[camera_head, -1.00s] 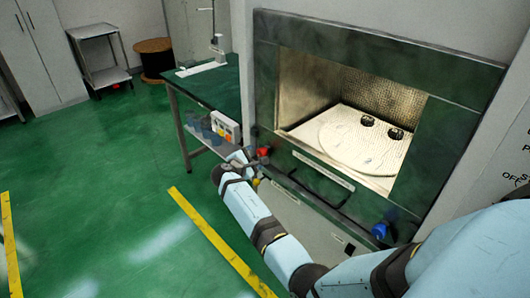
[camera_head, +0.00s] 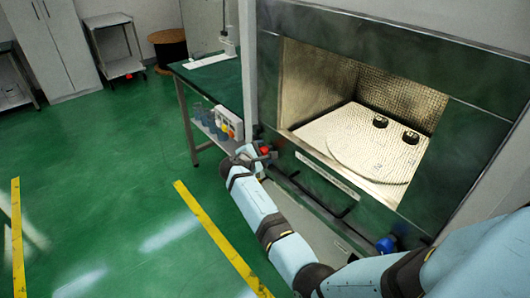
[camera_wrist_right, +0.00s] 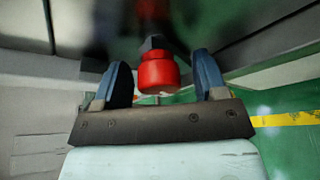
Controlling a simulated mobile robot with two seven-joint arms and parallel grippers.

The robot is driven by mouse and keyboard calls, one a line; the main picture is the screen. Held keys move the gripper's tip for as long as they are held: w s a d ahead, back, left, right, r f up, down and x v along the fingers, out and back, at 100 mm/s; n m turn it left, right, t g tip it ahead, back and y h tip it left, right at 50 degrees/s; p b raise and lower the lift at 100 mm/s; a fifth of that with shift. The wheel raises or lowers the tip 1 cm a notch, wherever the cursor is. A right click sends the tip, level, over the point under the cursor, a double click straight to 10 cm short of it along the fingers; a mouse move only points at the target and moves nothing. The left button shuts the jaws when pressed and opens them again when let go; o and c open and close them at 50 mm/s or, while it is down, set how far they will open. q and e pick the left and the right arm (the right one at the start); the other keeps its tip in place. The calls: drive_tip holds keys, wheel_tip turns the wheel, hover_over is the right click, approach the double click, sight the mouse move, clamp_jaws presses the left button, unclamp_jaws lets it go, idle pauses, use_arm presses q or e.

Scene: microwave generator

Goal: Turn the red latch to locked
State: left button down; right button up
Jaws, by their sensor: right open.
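The red latch (camera_wrist_right: 158,72) is a short red cylinder on a dark stem, centred in the right wrist view. In the head view the red latch (camera_head: 265,150) shows at the lower left corner of the microwave generator's dark green front frame. My right gripper (camera_wrist_right: 160,85) is open, with one blue finger on each side of the latch and a visible gap to both. In the head view my right gripper (camera_head: 258,157) is at the latch and partly covers it. My left gripper is not in view.
A blue knob (camera_head: 386,245) sits at the lower right of the front frame. The chamber is open, with a round plate (camera_head: 365,150) and two dark pieces inside. A green-topped table (camera_head: 207,80) stands to the left. The green floor at left is clear.

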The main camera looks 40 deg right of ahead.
drive_tip(key=shift+a+r, duration=0.1)
drive_tip(key=shift+c, duration=1.1)
drive_tip(key=c, duration=0.7)
